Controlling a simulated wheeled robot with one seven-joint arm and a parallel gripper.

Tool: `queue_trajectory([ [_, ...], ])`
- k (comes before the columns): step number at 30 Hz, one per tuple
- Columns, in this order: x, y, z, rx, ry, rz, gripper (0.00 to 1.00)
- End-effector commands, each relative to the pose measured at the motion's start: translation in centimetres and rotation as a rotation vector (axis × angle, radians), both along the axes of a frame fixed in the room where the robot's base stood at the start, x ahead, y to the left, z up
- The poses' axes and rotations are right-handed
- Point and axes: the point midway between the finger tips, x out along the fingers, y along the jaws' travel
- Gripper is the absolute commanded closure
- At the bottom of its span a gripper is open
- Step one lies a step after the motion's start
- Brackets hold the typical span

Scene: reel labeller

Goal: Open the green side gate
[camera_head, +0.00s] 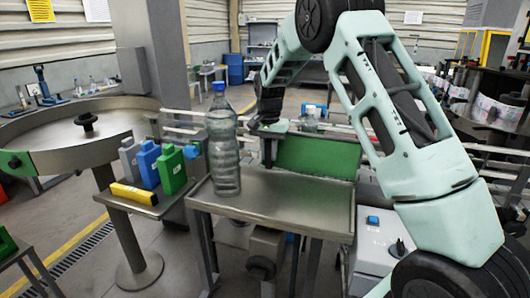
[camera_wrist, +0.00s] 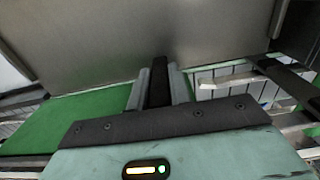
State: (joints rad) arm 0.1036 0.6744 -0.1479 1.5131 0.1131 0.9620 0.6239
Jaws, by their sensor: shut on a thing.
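The green side gate (camera_head: 318,157) is an upright green panel beside the conveyor, behind the steel table in the head view. My gripper (camera_head: 266,124) is at the gate's upper left end, with my arm reaching down from the upper right. In the wrist view, my gripper (camera_wrist: 160,88) is shut at the middle, with green panel (camera_wrist: 75,120) to its left. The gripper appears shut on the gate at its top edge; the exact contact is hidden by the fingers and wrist.
A clear bottle (camera_head: 222,145) with a blue cap stands on the steel table (camera_head: 275,200), left of my gripper. Coloured blocks (camera_head: 172,168) stand on a small stand near a round turntable (camera_head: 75,135). Conveyor rails run behind the gate. The table's right part is bare.

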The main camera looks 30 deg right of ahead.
Motion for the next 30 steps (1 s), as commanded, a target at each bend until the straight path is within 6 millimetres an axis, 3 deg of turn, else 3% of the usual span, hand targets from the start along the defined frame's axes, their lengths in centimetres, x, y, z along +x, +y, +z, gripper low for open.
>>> queue_trajectory([
  [5, -3.1, -2.5, -0.2, 0.0, 0.0, -0.006, 1.0],
  [21, -16.4, -12.9, -0.1, -0.002, -0.001, -0.007, 1.0],
  [30, -20.5, -16.1, 0.0, -0.001, 0.0, -0.003, 1.0],
])
